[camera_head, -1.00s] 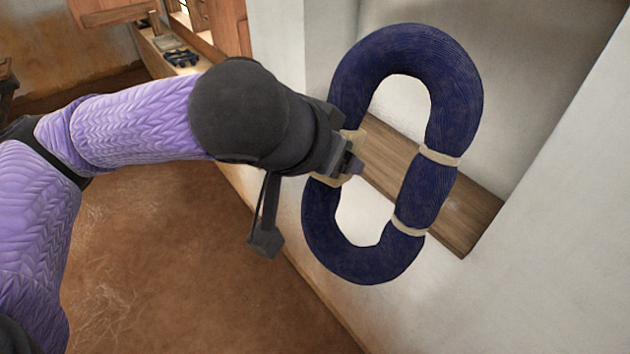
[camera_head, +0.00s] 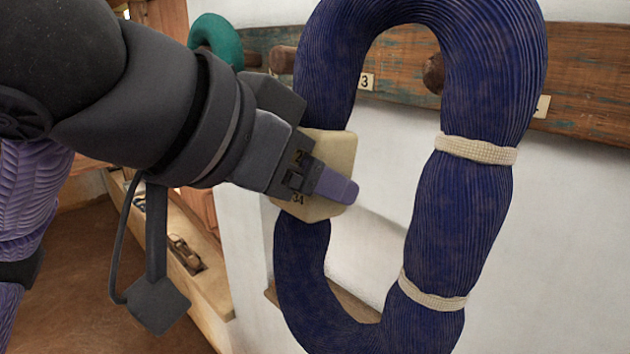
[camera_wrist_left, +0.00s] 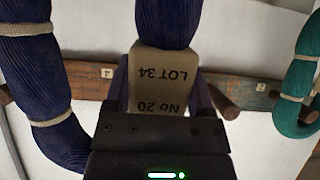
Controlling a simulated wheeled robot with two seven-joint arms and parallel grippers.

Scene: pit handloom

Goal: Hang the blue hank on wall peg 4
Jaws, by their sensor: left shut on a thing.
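The blue hank (camera_head: 470,215), a long loop with two cream ties, hangs upright from my left gripper (camera_head: 318,180). That gripper is shut on the cream tag block at the hank's left side; the tag (camera_wrist_left: 160,75) reads "LOT 34" and "No 20", upside down, in the wrist view. The hank also shows there (camera_wrist_left: 35,85). A wooden peg (camera_head: 433,73) shows through the loop's upper opening, apparently behind it. A number label (camera_head: 541,106) to its right is partly covered by the hank; it seems to belong to this peg. My right gripper is out of view.
A worn peg board (camera_head: 590,85) runs along the white wall. A green hank (camera_head: 215,40) hangs further left. A ledge with small items (camera_head: 185,255) lies at lower left.

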